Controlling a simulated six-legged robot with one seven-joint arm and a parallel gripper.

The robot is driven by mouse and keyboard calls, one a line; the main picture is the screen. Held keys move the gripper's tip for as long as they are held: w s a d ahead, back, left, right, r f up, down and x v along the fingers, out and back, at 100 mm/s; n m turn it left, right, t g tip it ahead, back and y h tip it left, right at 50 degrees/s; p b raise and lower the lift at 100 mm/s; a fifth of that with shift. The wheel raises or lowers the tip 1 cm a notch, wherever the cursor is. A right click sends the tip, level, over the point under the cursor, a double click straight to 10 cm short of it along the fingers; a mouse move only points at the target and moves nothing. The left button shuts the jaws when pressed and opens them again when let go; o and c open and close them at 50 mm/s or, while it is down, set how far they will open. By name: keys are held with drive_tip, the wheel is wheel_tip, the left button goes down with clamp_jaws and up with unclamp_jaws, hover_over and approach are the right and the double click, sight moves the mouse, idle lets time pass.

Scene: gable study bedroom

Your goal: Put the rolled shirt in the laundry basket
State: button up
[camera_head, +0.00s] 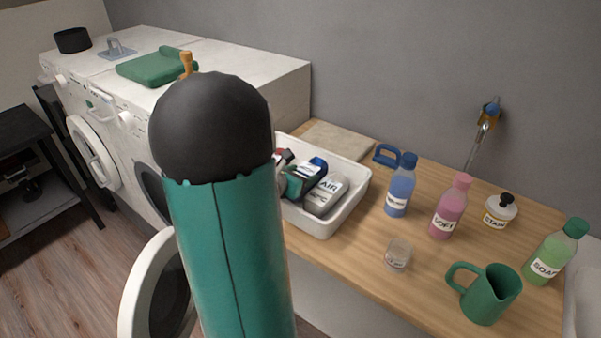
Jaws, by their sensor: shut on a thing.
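I see no rolled shirt and no laundry basket that I can make out. My own arm, a teal link with a black rounded joint, fills the middle of the view and hides part of the machines and floor. My gripper does not show. A small orange piece (186,62) stands just above the black joint; I cannot tell what it belongs to.
A white tub (340,212) of bottles stands on the wooden counter (345,265). Blue (401,188), pink (452,208) and green (556,252) bottles, a jar (397,255) and a green jug (487,294) stand right. A round washer door (150,290) hangs open. Floor shows at left.

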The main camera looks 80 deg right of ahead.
drive_tip(key=o, duration=1.1)
drive_tip(key=shift+c, duration=0.2)
drive_tip(key=shift+r, duration=0.1)
drive_tip(key=shift+r, duration=0.3)
drive_tip(key=v, duration=1.2)
drive_tip(key=shift+r, duration=0.3)
